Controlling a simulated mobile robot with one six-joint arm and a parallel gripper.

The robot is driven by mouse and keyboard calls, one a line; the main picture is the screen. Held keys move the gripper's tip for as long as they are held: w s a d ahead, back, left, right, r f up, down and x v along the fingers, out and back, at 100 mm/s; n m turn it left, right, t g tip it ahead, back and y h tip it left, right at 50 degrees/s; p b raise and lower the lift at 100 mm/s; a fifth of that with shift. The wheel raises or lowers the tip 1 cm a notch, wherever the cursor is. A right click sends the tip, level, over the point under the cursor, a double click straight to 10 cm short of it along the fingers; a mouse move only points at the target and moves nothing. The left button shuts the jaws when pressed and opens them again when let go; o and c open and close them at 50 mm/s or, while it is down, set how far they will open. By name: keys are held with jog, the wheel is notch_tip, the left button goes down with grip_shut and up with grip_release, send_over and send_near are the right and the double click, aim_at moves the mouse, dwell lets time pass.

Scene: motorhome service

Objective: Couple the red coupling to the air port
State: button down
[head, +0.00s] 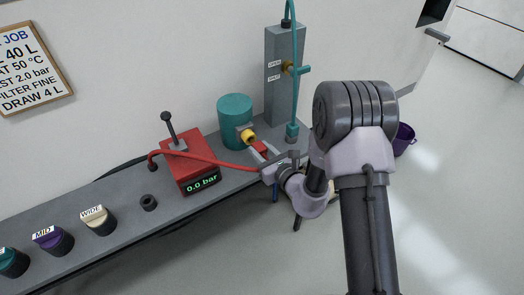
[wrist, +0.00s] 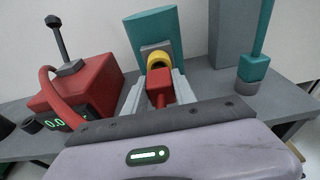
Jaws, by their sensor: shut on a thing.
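The red coupling (head: 259,147) is between the pale fingers of my gripper (head: 262,153), at the end of a red hose (head: 215,159). In the wrist view the coupling (wrist: 160,88) sits between the two fingers of my gripper (wrist: 157,84), which is shut on it. The yellow ringed port (head: 248,136) sticks out from the side of a teal cylinder (head: 235,113). In the wrist view the yellow port (wrist: 158,60) is straight ahead of the coupling and very close. I cannot tell whether the two touch; the coupling's front face is hidden.
A red pump box (head: 193,165) with a lever reads 0.0 bar, left of the cylinder. A grey post (head: 280,80) with a valve and teal hose (head: 293,90) stands at right. Labelled caps (head: 97,219) line the left of the grey bench (head: 120,205).

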jog(key=shift+r+p+x, duration=0.15)
jog(key=shift+x, duration=0.5)
jog(key=shift+r+p+x, duration=0.1)
jog(key=shift+p+x, duration=0.05)
jog(key=shift+x, duration=0.5)
jog(key=c, duration=0.9)
grip_release()
jog(key=shift+w+a, duration=0.1)
jog(key=shift+w, duration=0.05)
